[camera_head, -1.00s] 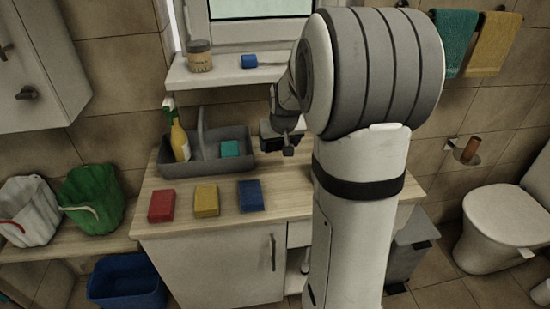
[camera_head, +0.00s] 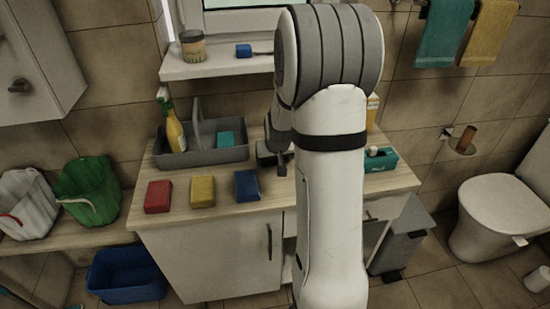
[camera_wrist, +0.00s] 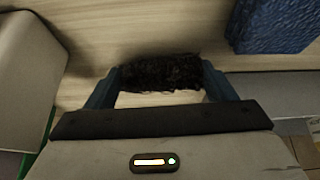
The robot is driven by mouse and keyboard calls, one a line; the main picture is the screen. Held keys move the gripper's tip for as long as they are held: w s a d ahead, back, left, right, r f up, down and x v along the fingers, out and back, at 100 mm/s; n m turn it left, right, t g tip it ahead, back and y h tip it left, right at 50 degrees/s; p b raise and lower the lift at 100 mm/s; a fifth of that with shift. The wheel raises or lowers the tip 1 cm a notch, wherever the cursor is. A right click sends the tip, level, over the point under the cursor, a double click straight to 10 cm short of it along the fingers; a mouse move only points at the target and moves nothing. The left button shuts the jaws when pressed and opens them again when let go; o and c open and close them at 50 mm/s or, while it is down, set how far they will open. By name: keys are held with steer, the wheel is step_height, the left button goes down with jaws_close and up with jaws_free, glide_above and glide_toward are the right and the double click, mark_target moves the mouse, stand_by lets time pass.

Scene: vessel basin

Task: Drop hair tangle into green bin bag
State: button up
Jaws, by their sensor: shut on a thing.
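My gripper (camera_wrist: 160,84) is shut on a dark, stringy hair tangle (camera_wrist: 160,73), which spans the space between its two fingertips in the wrist view. Pale wooden counter shows behind the tangle. In the head view my gripper (camera_head: 276,160) is near the counter, right of the blue sponge, and the tangle cannot be made out there. The green bin bag (camera_head: 88,190) stands open on the low wooden shelf at the left, well apart from my gripper.
A white bag (camera_head: 27,203) stands left of the green one. Red (camera_head: 158,196), yellow (camera_head: 202,191) and blue (camera_head: 247,185) sponges lie along the counter front. A grey caddy (camera_head: 205,157) with a yellow spray bottle (camera_head: 176,135) stands behind them. A blue tub (camera_head: 126,275) is on the floor.

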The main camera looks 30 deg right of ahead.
steer(key=shift+f, duration=0.2)
steer(key=o, duration=1)
steer(key=shift+r, duration=0.1)
steer(key=shift+r, duration=0.1)
